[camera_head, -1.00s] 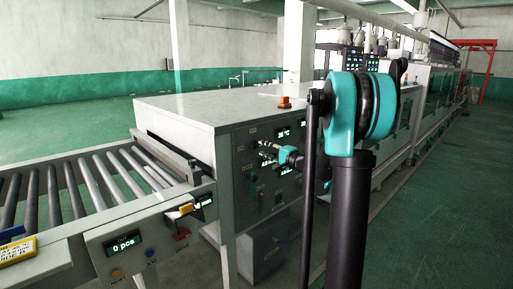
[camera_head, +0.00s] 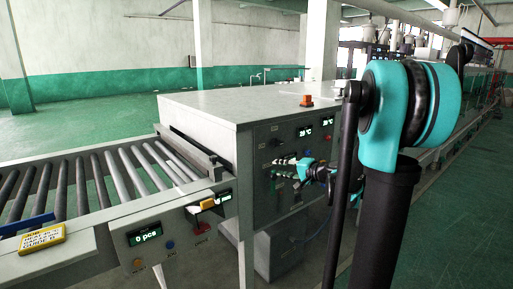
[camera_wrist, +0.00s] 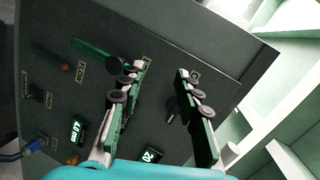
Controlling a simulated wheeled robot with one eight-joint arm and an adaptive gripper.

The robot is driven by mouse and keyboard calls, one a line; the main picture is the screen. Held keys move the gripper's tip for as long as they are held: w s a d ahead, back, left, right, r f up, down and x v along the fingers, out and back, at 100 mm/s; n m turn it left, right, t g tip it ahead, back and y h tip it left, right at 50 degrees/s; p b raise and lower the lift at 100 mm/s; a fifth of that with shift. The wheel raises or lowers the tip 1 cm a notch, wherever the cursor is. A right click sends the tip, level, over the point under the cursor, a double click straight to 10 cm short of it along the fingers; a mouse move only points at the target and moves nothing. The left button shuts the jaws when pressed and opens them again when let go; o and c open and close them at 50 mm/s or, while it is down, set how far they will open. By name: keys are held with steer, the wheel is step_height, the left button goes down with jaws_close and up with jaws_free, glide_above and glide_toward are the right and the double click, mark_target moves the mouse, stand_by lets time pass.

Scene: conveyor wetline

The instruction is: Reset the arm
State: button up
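My gripper (camera_wrist: 158,72) is open in the wrist view. Its two fingers with dark round pads stand apart, with nothing held between them. They are in front of the dark control panel (camera_wrist: 60,115) of the machine. In the head view my gripper (camera_head: 283,170) shows small at the panel front, beyond my arm's large teal joint. Whether the fingers touch the panel cannot be told. A dark knob (camera_wrist: 171,108) shows between the fingers in the wrist view.
The grey machine (camera_head: 235,105) has an orange button on top. A roller conveyor (camera_head: 95,185) enters it from the left. Green floor (camera_head: 85,112) is clear behind.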

steer(key=s+a+f+n+g+h, duration=0.1)
steer(key=s+f+n+g+h, duration=0.15)
steer(key=s+f, duration=0.55)
steer(key=s+a+f+n+g+h, duration=0.1)
steer(key=s+f+n+g+h, duration=0.3)
steer(key=s, duration=0.6)
steer(key=s+d+f+h, duration=0.1)
steer(key=s+d+f, duration=0.3)
steer(key=s, duration=0.2)
steer(key=s+d+f+h, duration=0.2)
steer(key=s+d+f, duration=0.2)
steer(key=s, duration=0.3)
steer(key=shift+s+d+f+n+g, duration=0.15)
steer(key=shift+f+n+g, duration=0.1)
steer(key=shift+n+g, duration=0.1)
